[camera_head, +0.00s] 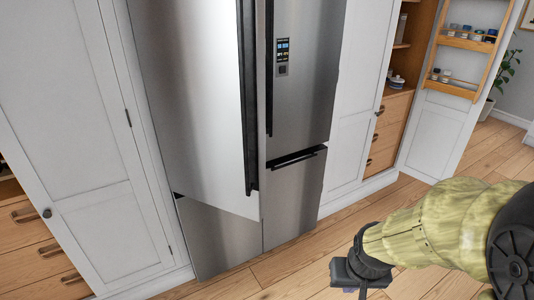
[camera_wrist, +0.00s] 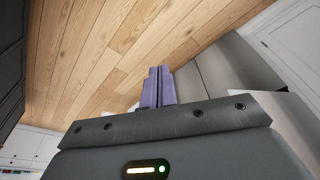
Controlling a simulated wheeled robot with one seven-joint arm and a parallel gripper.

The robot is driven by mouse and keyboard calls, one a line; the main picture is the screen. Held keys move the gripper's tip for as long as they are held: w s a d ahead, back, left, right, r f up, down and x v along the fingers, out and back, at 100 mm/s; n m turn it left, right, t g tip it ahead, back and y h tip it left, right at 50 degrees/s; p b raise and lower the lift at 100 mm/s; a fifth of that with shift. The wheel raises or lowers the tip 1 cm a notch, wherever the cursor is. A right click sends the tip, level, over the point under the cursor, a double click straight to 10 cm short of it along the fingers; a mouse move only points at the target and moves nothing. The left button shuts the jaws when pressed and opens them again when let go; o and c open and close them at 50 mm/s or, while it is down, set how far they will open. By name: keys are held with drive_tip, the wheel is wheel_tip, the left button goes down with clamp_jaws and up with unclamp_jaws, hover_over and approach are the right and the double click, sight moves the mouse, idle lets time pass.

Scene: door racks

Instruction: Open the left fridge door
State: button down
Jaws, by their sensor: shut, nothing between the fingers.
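The left fridge door (camera_head: 195,100) is a tall stainless panel with a long black handle (camera_head: 248,100) on its right edge. It stands ajar, its right side swung out past the lower front. The right fridge door (camera_head: 310,80) is closed. My gripper (camera_head: 350,288) is low at the right, apart from the door and its handle; its fingertips are cut off or too small to tell there. In the wrist view its purple fingers (camera_wrist: 158,86) are together and empty, pointing over the floor, with steel fridge fronts (camera_wrist: 232,68) to their right.
Lower steel fronts (camera_head: 220,240) lie under the doors. White cabinets (camera_head: 90,200) flank the fridge. An open pantry door with wooden racks (camera_head: 465,42) holding jars stands at the upper right. Wooden floor (camera_head: 290,270) in front of the fridge is clear.

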idle(0.3)
drive_tip(key=w+a+r+m+t+y+p, duration=0.1)
drive_tip(key=w+r+t+p, duration=0.15)
drive_tip(key=w, duration=0.45)
drive_tip(key=w+a+r+m+t+p, duration=0.1)
drive_tip(key=w+a+t+p, duration=0.15)
drive_tip(key=w, duration=0.45)
drive_tip(key=w+r+m+t+y+p, duration=0.1)
drive_tip(key=w+r+p, duration=0.1)
drive_tip(key=w+p, duration=0.35)
drive_tip(key=w+a+r+m+t+y+p, duration=0.2)
drive_tip(key=w+a+r+m+y+p, duration=0.2)
drive_tip(key=w+a+y, duration=0.5)
drive_tip(key=a+y+p, duration=0.2)
drive_tip(key=a+y, duration=0.1)
drive_tip(key=a, duration=0.1)
drive_tip(key=shift+w+a+r+m+t+p, duration=0.2)
drive_tip(key=shift+m+t+p, duration=0.2)
drive_tip(key=shift+w, duration=0.1)
